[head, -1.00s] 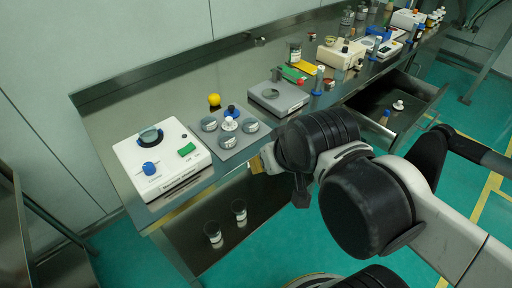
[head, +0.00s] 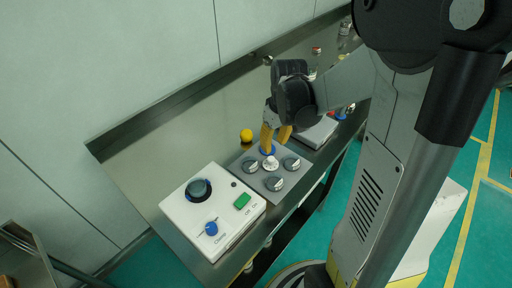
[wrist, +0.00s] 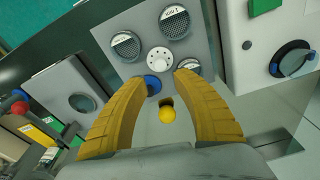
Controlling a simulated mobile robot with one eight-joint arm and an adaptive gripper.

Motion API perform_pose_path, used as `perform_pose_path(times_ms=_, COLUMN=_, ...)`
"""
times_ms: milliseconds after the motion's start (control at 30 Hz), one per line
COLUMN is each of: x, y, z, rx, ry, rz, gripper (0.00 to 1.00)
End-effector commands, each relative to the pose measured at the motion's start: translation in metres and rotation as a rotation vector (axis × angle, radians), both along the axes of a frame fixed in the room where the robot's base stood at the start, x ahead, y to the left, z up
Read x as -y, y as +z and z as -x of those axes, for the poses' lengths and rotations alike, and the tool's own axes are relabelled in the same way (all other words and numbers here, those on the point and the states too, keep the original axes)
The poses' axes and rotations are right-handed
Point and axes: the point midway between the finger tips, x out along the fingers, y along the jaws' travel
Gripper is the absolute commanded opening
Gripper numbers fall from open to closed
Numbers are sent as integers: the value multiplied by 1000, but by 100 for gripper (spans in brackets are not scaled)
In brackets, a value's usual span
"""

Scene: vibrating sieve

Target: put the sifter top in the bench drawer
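A white, knobbed round piece with small dark holes (head: 270,163), which looks like the sifter top, stands in the middle of the grey plate (head: 236,170) on the bench. Dark round sieve dishes sit around it. It also shows in the wrist view (wrist: 160,59), just beyond my fingertips. My gripper (head: 275,138) is above the far edge of the plate, pointing down. The bench drawer is not visible now; my arm covers the right side.
A white machine with a blue knob (head: 211,228) and green switch stands left of the plate. A yellow ball (head: 246,135) and a blue round piece (wrist: 152,84) are close to my fingers. A grey scale-like box (wrist: 73,100) stands on the plate's other side.

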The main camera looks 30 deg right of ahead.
Motion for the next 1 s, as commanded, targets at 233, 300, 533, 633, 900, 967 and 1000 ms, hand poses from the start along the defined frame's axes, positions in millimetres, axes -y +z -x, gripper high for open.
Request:
perform_pose_path(times_ms=233, x=-1, y=-34, z=-4, rx=1, ry=1, rz=1, gripper=34)
perform_pose_path(times_ms=300, x=-1, y=-37, z=-4, rx=1, ry=0, rz=1, gripper=34)
perform_pose_path(times_ms=533, x=-3, y=-68, z=-6, rx=1, ry=1, rz=1, gripper=34)
perform_pose_path(times_ms=633, x=-3, y=-82, z=-8, rx=1, ry=1, rz=1, gripper=34)
perform_pose_path(times_ms=900, x=-3, y=-85, z=-9, rx=2, ry=0, rz=1, gripper=33)
perform_pose_path(times_ms=967, x=-3, y=-85, z=-8, rx=2, ry=0, rz=1, gripper=14)
perform_pose_path(times_ms=1000, x=-3, y=-85, z=-8, rx=2, ry=0, rz=1, gripper=7)
